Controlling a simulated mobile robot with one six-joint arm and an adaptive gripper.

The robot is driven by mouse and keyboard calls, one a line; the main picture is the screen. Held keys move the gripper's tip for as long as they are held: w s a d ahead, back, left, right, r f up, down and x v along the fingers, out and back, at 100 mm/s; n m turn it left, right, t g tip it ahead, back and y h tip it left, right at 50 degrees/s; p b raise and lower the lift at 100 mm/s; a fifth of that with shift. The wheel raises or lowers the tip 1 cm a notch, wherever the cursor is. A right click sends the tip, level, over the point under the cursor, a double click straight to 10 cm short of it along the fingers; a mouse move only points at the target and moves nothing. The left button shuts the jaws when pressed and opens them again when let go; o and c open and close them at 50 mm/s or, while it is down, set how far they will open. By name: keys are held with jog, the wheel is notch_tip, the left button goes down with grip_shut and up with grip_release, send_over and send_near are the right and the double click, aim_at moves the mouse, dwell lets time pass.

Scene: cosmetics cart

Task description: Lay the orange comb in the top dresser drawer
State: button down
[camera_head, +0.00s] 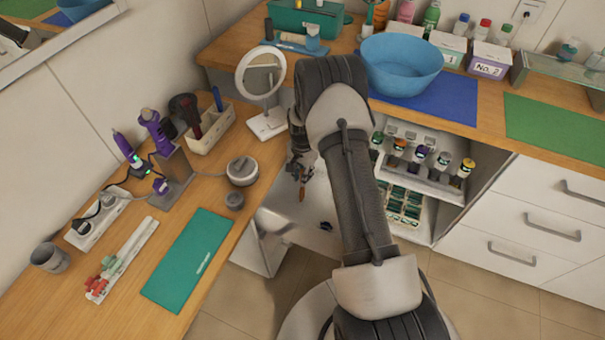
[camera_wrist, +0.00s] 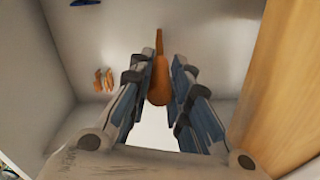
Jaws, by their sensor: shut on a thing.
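My gripper (camera_head: 301,172) is shut on the orange comb (camera_wrist: 160,82), which hangs between the fingers in the wrist view. In the head view only a small part of the comb (camera_head: 302,194) shows below the fingers. The open white dresser drawer (camera_head: 283,228) lies beneath my gripper, partly hidden by my arm. In the wrist view the comb is over the drawer's pale floor (camera_wrist: 125,45); whether it touches the floor I cannot tell.
A dark small item (camera_head: 325,226) lies in the drawer. Small orange items (camera_wrist: 104,80) lie on its floor at left in the wrist view. The wooden counter edge (camera_wrist: 284,85) runs close on the right there. A round mirror (camera_head: 262,75) stands near my gripper.

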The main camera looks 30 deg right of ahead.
jog(key=shift+f, duration=0.9)
dwell(0.4)
jog(key=c, duration=1.4)
grip_release()
